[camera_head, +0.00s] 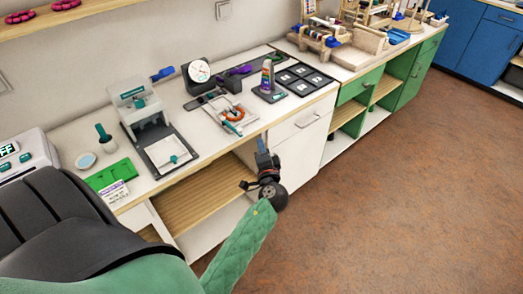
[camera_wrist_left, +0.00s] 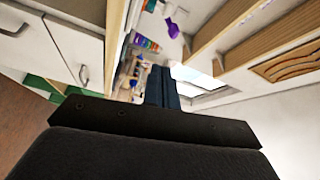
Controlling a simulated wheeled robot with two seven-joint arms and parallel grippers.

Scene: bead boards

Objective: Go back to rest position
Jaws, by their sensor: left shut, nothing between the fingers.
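My left gripper (camera_head: 262,146) is in front of the counter's front edge, beside the white drawer unit and the open wooden shelf. Its fingers point up in the head view. In the left wrist view the dark fingers (camera_wrist_left: 162,86) are together with nothing between them. They are apart from the things on the counter. My right gripper is in neither view.
The white counter (camera_head: 190,135) carries a press-like device (camera_head: 140,103), a green board (camera_head: 111,175), a white tray (camera_head: 227,116), a dial scale (camera_head: 199,71) and a dark four-part tray (camera_head: 304,78). The brown floor (camera_head: 400,180) at the right is clear.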

